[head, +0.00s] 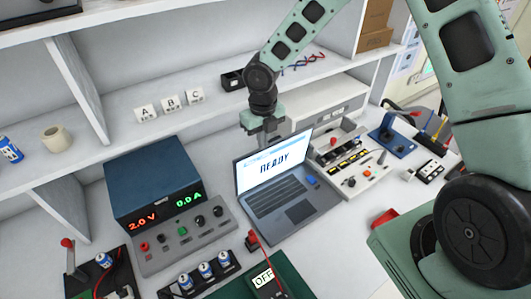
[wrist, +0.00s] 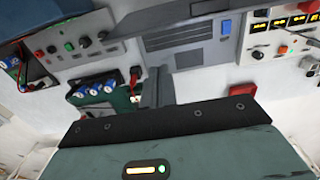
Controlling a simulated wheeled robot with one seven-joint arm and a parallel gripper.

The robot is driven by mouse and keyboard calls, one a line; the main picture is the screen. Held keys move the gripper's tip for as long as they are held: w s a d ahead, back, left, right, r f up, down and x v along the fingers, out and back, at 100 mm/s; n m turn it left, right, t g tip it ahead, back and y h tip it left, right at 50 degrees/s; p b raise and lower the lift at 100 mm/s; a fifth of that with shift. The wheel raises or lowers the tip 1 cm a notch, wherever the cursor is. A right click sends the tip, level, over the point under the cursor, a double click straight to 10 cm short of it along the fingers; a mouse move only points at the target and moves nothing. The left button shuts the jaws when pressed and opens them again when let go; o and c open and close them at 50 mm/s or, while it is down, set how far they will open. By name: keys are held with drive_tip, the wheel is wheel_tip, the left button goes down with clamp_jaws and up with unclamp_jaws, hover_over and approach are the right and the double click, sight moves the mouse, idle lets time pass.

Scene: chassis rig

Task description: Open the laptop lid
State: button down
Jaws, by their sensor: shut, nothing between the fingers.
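The grey laptop (head: 284,190) stands on the white bench with its lid (head: 273,162) raised and its screen lit, reading "READY". Its keyboard deck lies flat and also shows in the wrist view (wrist: 195,40).
A blue power supply (head: 155,187) stands left of the laptop. A control panel (head: 352,163) with knobs is to the right. A green mat (head: 290,279) with a meter (head: 268,284) lies in front. Shelves (head: 150,95) rise behind, near my arm.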

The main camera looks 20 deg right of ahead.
drive_tip(key=s+d+r+t+b, duration=0.1)
drive_tip(key=s+d+t+b, duration=0.15)
drive_tip(key=d, duration=0.25)
drive_tip(key=s+d+r+t+b, duration=0.1)
drive_tip(key=s+d+r+b, duration=0.15)
drive_tip(key=d, duration=0.25)
drive_tip(key=w+a+f+b, duration=0.1)
drive_tip(key=w+f+b, duration=0.3)
drive_tip(key=w+f, duration=0.4)
drive_tip(key=shift+a+f+y, duration=0.15)
drive_tip(key=shift+f+y, duration=0.25)
drive_tip(key=shift+f, duration=0.45)
drive_tip(key=shift+w+r, duration=0.1)
